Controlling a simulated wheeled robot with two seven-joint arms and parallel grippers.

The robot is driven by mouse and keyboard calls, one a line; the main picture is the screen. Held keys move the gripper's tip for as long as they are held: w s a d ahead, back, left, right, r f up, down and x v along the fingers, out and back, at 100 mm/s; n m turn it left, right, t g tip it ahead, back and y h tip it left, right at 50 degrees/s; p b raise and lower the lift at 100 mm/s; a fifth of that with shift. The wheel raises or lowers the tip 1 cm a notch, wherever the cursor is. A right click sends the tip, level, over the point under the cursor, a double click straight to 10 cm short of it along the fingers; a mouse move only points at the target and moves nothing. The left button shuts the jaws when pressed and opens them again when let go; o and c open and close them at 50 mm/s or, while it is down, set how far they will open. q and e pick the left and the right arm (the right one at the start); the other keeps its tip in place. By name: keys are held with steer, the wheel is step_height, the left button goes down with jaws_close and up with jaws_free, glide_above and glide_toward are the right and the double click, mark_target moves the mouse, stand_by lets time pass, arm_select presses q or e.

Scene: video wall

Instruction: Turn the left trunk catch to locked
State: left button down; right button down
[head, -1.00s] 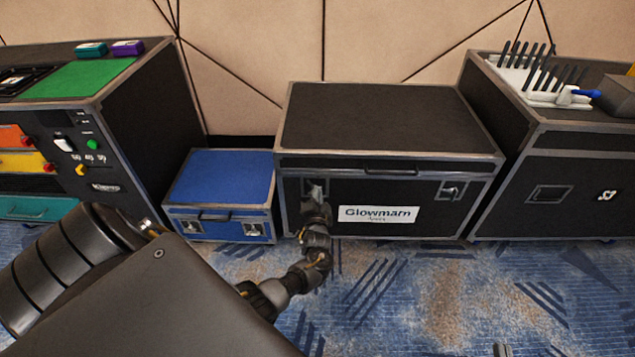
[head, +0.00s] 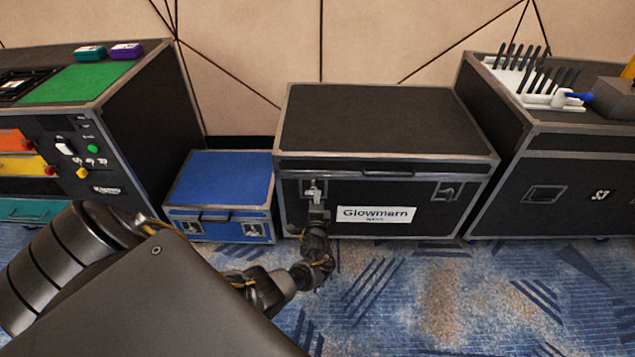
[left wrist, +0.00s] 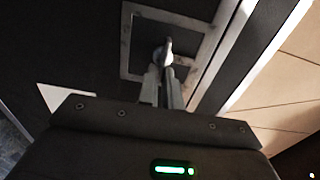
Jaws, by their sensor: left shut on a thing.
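The black trunk (head: 380,120) with the Glowmarn label stands against the wall with its lid down. Its left catch (head: 313,185) is on the front face, left of the label. My left gripper (head: 315,198) is at this catch. In the left wrist view my gripper's fingers (left wrist: 164,85) are shut on the catch's knob (left wrist: 163,52), inside a square metal frame (left wrist: 125,45). The fingers hide part of the catch. The trunk's right catch (head: 445,191) is free, right of the label. My right gripper is in neither view.
A blue case (head: 222,182) stands close to the trunk's left side. A black cabinet with a green top (head: 80,80) stands farther left. Another black case (head: 560,185) is on the right, with a white rack (head: 525,80) on top. The patterned carpet (head: 420,290) in front is clear.

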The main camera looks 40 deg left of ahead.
arm_select(q)
steer(key=shift+w+d+r, duration=0.1)
steer(key=shift+w, duration=0.05)
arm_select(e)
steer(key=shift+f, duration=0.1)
arm_select(q)
steer(key=c, duration=1.6)
jaws_free()
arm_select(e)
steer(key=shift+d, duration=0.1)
